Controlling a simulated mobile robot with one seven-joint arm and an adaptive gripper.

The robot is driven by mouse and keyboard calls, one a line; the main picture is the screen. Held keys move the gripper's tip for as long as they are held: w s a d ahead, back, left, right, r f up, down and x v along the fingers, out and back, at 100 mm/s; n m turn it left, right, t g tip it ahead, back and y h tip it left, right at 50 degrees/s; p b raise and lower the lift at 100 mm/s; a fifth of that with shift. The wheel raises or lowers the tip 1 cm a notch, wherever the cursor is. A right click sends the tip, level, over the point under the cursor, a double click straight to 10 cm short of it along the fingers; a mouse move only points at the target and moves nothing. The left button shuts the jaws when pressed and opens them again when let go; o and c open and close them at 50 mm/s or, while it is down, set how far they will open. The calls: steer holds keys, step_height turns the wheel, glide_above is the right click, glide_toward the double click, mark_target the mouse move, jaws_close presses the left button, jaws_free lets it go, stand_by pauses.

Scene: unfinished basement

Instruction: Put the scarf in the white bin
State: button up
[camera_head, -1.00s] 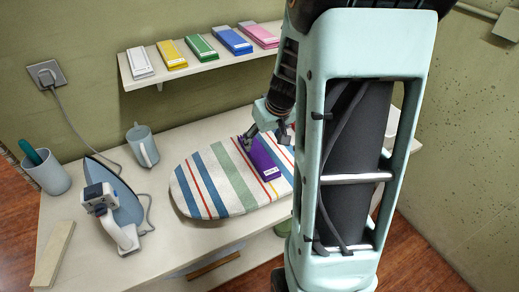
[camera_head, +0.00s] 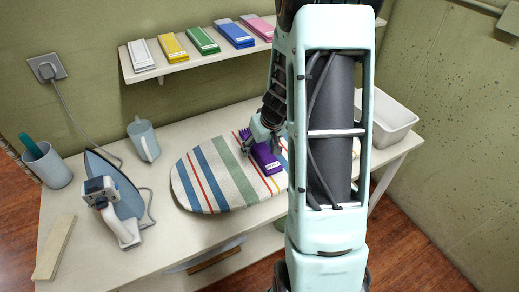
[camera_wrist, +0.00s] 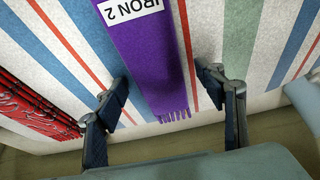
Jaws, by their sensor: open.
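A purple scarf (camera_head: 264,158) with a fringed end and a white label lies on the striped ironing board (camera_head: 207,172). In the wrist view the purple scarf (camera_wrist: 150,55) has a label reading "IRON 2". My gripper (camera_head: 262,136) is open and low over the fringed end. In the wrist view its fingers (camera_wrist: 163,85) stand apart, one to each side of the scarf; I cannot tell whether they touch the board. A red patterned fringed cloth (camera_wrist: 32,105) lies left in the wrist view. The white bin (camera_head: 398,132) stands at the table's right end, partly behind my arm.
A wall shelf (camera_head: 190,68) with several coloured boxes hangs behind. My arm hides the board's right part.

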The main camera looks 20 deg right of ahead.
steer(key=shift+c, duration=0.5)
steer(key=c, duration=1.3)
